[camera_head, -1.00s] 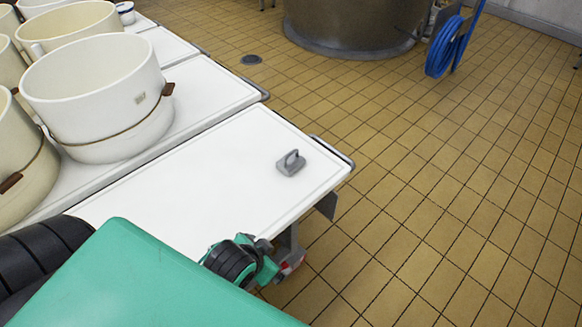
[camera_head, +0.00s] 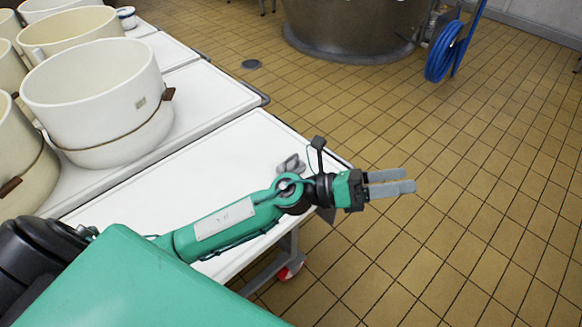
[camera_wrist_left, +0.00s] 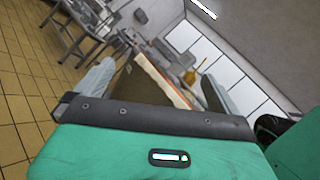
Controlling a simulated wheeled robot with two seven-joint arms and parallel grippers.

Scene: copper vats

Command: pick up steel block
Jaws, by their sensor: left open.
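The grey steel block (camera_head: 290,164) with its handle sits on the white table (camera_head: 215,150) near the table's right end. My left arm reaches across the table in front of it and hides its lower part. My left gripper (camera_head: 412,181) is out past the table's right edge, above the tiled floor, to the right of the block. Its two grey fingers are apart with nothing between them. In the left wrist view the fingers (camera_wrist_left: 158,88) show at both sides, and the block is not seen there. My right gripper is not in view.
Large white tubs (camera_head: 98,95) stand on the tables at the left. A copper vat (camera_head: 350,25) and a coiled blue hose (camera_head: 442,52) are at the back. The tiled floor (camera_head: 480,230) at the right is clear. A red-and-white caster (camera_head: 290,270) is under the table.

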